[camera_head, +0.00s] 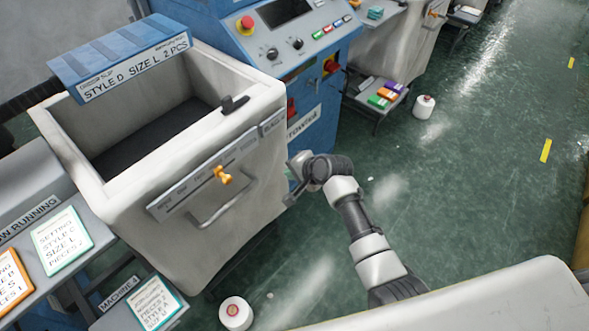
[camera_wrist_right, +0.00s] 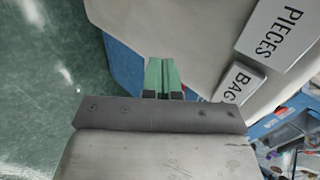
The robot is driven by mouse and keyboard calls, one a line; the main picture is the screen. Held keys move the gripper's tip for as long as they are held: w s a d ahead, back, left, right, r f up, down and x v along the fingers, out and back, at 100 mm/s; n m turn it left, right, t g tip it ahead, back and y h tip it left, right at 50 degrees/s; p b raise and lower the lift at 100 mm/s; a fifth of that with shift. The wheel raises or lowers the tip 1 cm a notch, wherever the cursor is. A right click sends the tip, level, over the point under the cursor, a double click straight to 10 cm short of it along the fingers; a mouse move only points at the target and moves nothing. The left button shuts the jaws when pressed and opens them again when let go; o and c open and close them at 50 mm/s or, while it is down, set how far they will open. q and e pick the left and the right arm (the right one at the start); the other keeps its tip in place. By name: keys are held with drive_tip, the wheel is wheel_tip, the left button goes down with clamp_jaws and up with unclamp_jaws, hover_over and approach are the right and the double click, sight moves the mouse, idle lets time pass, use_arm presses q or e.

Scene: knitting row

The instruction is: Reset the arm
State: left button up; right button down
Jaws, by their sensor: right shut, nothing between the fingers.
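My right arm comes in from the bottom of the head view and reaches up to the left. Its gripper (camera_head: 290,174) is beside the right side of the white bin (camera_head: 245,125), over the floor. In the right wrist view its green fingers (camera_wrist_right: 162,66) are together with nothing between them. They point toward the bin's pale wall (camera_wrist_right: 180,30), near signs reading PIECES (camera_wrist_right: 278,35) and BAG (camera_wrist_right: 237,82). I cannot tell whether the fingertips touch the wall. My left gripper is not in view.
A blue control machine (camera_head: 290,50) stands behind. White cones lie on the floor (camera_head: 235,313) and farther back (camera_head: 424,107). Green floor at right is open.

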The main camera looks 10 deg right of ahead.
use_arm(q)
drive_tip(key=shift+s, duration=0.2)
use_arm(e)
drive_tip(key=shift+s+d+r, duration=0.1)
drive_tip(key=shift+s+r, duration=0.1)
drive_tip(key=shift+r, duration=0.05)
drive_tip(key=s+d+f+n+g+h, duration=0.2)
drive_tip(key=s+d+f, duration=0.1)
drive_tip(key=s+f, duration=0.75)
drive_tip(key=s+d+f+n+g+h, duration=0.1)
drive_tip(key=s+d+f+n, duration=0.15)
drive_tip(key=s+f, duration=0.8)
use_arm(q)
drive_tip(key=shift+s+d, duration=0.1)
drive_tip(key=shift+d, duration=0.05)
use_arm(e)
drive_tip(key=s+d+f+n+g+h, duration=0.1)
drive_tip(key=s+d+f+n, duration=0.1)
drive_tip(key=s+f, duration=0.3)
drive_tip(key=s+d+f+n+g, duration=0.1)
drive_tip(key=s+f+n, duration=0.3)
drive_tip(key=s, duration=1)
drive_tip(key=s+d+f+n+g+h, duration=0.1)
drive_tip(key=s+d+f+n, duration=0.2)
drive_tip(key=s+f, duration=0.4)
drive_tip(key=s, duration=0.3)
drive_tip(key=shift+d+g+h, duration=0.15)
drive_tip(key=shift+g+h, duration=0.15)
